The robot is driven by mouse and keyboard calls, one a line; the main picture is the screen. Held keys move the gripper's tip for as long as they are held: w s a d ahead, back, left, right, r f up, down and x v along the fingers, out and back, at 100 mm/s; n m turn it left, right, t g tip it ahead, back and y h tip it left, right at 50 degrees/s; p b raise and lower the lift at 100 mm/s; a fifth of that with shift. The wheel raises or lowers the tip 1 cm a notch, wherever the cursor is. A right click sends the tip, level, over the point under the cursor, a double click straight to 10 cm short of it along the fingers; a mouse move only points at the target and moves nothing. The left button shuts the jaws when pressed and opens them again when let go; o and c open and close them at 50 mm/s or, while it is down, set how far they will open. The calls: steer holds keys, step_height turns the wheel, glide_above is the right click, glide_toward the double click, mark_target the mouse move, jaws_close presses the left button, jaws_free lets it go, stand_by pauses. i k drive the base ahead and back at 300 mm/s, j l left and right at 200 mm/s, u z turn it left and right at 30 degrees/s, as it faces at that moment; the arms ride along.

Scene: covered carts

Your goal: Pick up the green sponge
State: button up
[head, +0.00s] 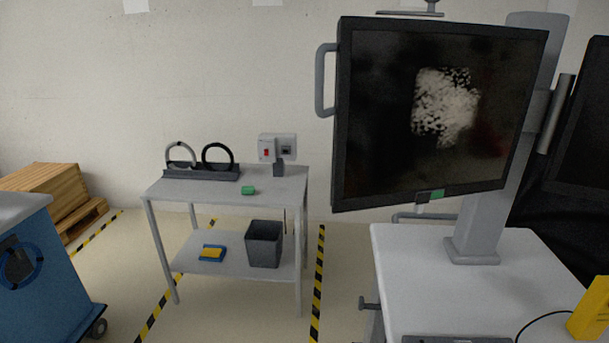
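A small green block, which looks like the green sponge (248,190), lies on the top of a grey two-level cart (215,203) left of the middle in the head view.
A black rack with two rings (201,172) stands behind the sponge. A dark bin (264,244) and a blue-and-yellow item (212,253) are on the lower shelf. A large monitor (380,140) and white cart (440,270) fill the right. A blue cabinet (60,290) stands left.

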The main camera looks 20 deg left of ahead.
mark_target(246, 189)
steer(key=u, duration=1.35)
steer(key=i+j, duration=0.15)
steer(key=j, duration=0.25)
steer(key=i+j, duration=0.15)
steer(key=j, duration=0.2)
steer(key=i+j, duration=0.2)
steer(key=j, duration=0.2)
steer(key=i+j, duration=0.15)
steer(key=j, duration=0.25)
steer(key=i+l, duration=0.15)
steer(key=i, duration=0.5)
steer(key=i+l, duration=0.2)
steer(key=i, duration=0.4)
steer(key=i+l+z, duration=0.1)
steer(key=i, duration=0.55)
steer(key=i+l, duration=0.2)
steer(key=l, duration=0.15)
steer(key=i+l, duration=0.25)
steer(key=l, duration=0.15)
steer(key=i+l, duration=0.2)
steer(key=l, duration=0.15)
steer(key=i+l, duration=0.25)
steer(key=l, duration=0.15)
